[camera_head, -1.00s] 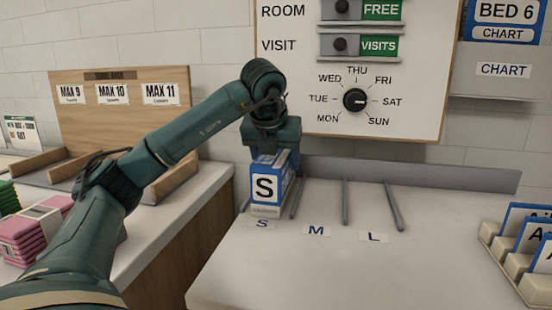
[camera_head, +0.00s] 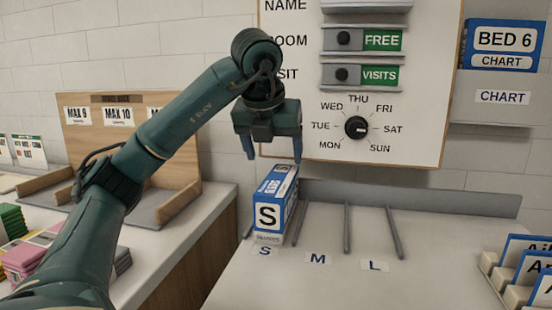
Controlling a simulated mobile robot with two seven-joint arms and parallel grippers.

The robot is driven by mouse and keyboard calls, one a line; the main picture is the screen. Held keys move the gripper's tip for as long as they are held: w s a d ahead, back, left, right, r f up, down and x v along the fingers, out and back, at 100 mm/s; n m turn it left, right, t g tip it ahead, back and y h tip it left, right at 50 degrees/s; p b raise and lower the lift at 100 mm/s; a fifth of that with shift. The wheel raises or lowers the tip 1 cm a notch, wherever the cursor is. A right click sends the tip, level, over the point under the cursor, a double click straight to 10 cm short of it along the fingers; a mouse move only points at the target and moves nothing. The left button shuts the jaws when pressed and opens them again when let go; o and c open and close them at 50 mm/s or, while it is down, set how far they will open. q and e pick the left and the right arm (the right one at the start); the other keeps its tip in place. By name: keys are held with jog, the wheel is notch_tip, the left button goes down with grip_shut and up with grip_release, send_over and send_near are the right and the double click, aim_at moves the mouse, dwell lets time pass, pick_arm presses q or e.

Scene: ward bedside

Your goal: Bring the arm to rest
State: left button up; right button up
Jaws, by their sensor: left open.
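My left gripper (camera_head: 272,148) is open and empty, its two blue fingertips apart and pointing down. It hangs in front of the white wall board, above the blue and white box marked S (camera_head: 275,203). The box stands in the leftmost slot of the rack, behind the S label (camera_head: 265,251) on the counter. My left arm reaches in from the lower left, bent at the elbow. My right gripper is not in view.
Grey dividers (camera_head: 347,229) part the rack's slots; the M and L slots are empty. The wall board (camera_head: 290,75) with a dial (camera_head: 356,127) is close behind the gripper. A file holder (camera_head: 492,270) stands at the right. Counter front is clear.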

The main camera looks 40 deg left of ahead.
pick_arm(q)
jog(key=shift+s+r, duration=0.25)
jog(key=shift+r, duration=0.3)
jog(key=shift+s+d, duration=0.1)
jog(key=shift+d, duration=0.05)
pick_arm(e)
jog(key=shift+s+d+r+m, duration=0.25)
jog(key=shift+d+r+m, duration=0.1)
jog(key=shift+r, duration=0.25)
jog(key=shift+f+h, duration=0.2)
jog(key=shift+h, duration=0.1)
pick_arm(q)
jog(key=shift+r, duration=0.1)
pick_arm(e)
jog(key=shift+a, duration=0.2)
